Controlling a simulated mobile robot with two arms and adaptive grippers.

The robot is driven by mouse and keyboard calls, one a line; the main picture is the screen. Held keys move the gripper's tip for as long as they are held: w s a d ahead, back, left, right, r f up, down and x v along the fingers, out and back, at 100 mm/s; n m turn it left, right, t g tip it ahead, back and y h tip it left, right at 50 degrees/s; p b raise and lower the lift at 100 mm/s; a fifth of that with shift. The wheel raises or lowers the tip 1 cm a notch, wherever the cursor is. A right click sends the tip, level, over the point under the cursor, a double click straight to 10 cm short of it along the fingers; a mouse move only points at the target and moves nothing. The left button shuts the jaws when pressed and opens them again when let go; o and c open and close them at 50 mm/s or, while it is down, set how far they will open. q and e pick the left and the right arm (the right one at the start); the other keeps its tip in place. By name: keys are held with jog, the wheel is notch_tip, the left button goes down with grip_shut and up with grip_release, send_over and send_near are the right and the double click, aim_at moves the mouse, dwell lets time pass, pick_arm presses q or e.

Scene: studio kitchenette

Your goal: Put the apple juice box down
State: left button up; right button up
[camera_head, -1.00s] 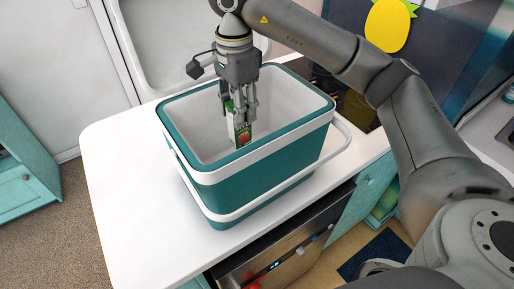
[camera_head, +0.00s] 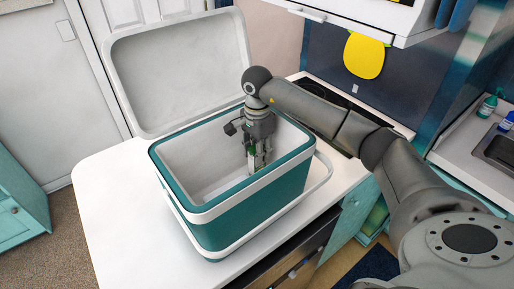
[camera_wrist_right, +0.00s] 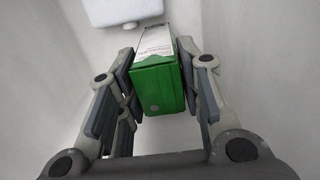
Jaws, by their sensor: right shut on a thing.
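The apple juice box (camera_wrist_right: 158,88) is green and white and sits between the fingers of my right gripper (camera_wrist_right: 158,85) in the right wrist view. The gripper is shut on it. In the head view my right gripper (camera_head: 257,163) reaches down inside the teal and white cooler (camera_head: 254,206), and only a small green part of the box shows there. Whether the box touches the cooler floor I cannot tell. My left gripper is not in view.
The cooler's white lid (camera_head: 178,72) stands open at the back. The cooler is on a white counter (camera_head: 110,200) with free room at its left. In the wrist view a white block-like thing (camera_wrist_right: 122,10) lies beyond the box. A sink (camera_head: 497,148) is at the right.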

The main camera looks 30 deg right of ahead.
jog(key=shift+f, duration=0.3)
jog(key=shift+f, duration=0.15)
jog(key=o, duration=1.2)
jog(key=shift+c, duration=0.2)
